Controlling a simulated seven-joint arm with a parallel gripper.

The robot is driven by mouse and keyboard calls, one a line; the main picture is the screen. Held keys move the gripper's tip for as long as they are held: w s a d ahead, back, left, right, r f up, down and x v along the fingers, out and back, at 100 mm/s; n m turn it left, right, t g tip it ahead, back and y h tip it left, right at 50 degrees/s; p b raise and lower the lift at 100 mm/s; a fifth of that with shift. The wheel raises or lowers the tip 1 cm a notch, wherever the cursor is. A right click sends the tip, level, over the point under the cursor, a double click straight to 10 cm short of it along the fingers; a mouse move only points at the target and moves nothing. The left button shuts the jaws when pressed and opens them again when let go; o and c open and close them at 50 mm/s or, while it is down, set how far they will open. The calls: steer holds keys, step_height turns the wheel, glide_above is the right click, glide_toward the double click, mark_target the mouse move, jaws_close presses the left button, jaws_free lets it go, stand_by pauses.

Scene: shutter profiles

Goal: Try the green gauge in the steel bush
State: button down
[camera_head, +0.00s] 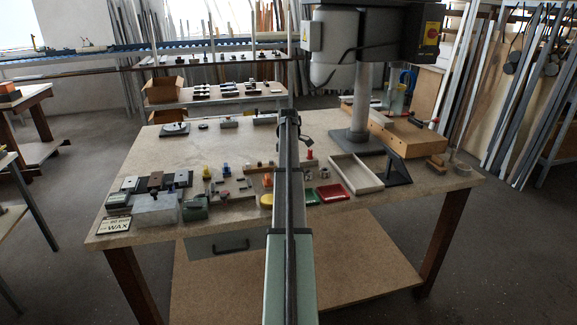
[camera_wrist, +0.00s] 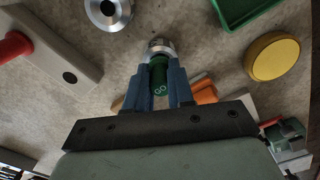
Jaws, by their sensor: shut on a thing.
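In the wrist view my gripper (camera_wrist: 160,85) has its blue fingers shut on the green gauge (camera_wrist: 159,80), which carries "GO" lettering. A bright steel round part (camera_wrist: 159,46) shows at the gauge's far end. I cannot tell whether it is the gauge's own end or a bush under it. A steel bush (camera_wrist: 108,12) with an open hole lies apart, up and left of the gauge. In the head view my arm hides the gripper and the gauge. Small steel rings (camera_head: 325,174) show on the bench just right of the arm.
A red-handled piece (camera_wrist: 14,46) stands in a pale block (camera_wrist: 55,50) at left. A green tray (camera_wrist: 232,26) and a yellow disc (camera_wrist: 273,56) lie at right. In the head view a red tray (camera_head: 332,193) and a divided pale tray (camera_head: 343,181) are right of the arm.

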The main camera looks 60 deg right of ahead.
steer(key=shift+f, duration=0.6)
stand_by(0.7)
steer(key=shift+r, duration=0.25)
steer(key=shift+r, duration=3.25)
